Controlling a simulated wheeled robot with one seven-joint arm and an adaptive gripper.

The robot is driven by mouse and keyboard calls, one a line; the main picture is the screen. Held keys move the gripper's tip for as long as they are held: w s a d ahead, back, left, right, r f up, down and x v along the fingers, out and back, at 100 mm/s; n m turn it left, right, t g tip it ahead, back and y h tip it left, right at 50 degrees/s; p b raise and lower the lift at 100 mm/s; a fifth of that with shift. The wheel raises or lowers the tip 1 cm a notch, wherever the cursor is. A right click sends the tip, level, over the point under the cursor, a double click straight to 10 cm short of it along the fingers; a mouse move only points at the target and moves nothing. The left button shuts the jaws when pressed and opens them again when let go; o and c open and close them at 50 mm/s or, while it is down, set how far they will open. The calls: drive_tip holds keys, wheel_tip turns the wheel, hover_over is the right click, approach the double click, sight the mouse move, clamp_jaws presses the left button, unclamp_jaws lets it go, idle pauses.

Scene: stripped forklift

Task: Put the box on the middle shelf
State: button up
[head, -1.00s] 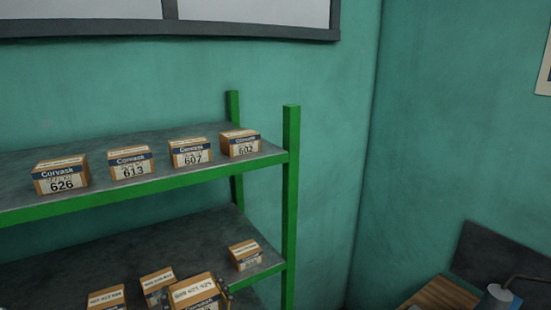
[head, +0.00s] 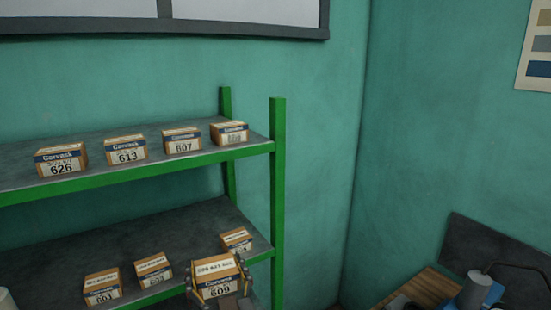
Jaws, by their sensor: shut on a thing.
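The box (head: 220,272) is a small brown carton with a white and blue label reading 609. It is at the bottom of the head view, in front of the edge of the lower visible shelf (head: 175,232). My gripper (head: 221,296) is shut on it, with dark fingers at its left and right sides. The held box hides part of that shelf's edge. Whether the box touches the shelf cannot be told. Three similar boxes stand on this shelf: one at left (head: 102,287), one in the middle (head: 153,268) and one near the right post (head: 236,240).
The upper visible shelf (head: 110,178) holds several boxes, labelled 626, 613 and 607 among others. A green post (head: 277,200) bounds the rack at right. A wooden desk (head: 432,288) with a lamp (head: 478,288) stands at lower right. Bare shelf surface shows behind the lower boxes.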

drive_tip(key=w+d+f+m+h+b, duration=0.35)
drive_tip(key=d+f+b, duration=0.25)
drive_tip(key=d+f, duration=0.55)
drive_tip(key=w+d+f+m+h+b, duration=0.2)
drive_tip(key=w+d+f+h+b, duration=0.25)
drive_tip(key=d+f, duration=0.75)
drive_tip(key=w+d+f+m+h+b, duration=0.2)
drive_tip(key=w+d+f+h+b, duration=0.45)
drive_tip(key=f, duration=1.05)
drive_tip(key=s+a+f+n+t+y, duration=0.1)
drive_tip(key=a+f+n+y, duration=0.2)
drive_tip(key=y, duration=0.4)
drive_tip(key=s+d+f, duration=0.2)
drive_tip(key=s+f, duration=0.2)
drive_tip(key=f, duration=0.3)
drive_tip(key=s+d+f, duration=0.3)
drive_tip(key=s+f, duration=0.1)
drive_tip(key=f, duration=0.3)
drive_tip(key=shift+s+f+y+p, duration=0.3)
drive_tip(key=shift+s+y, duration=0.05)
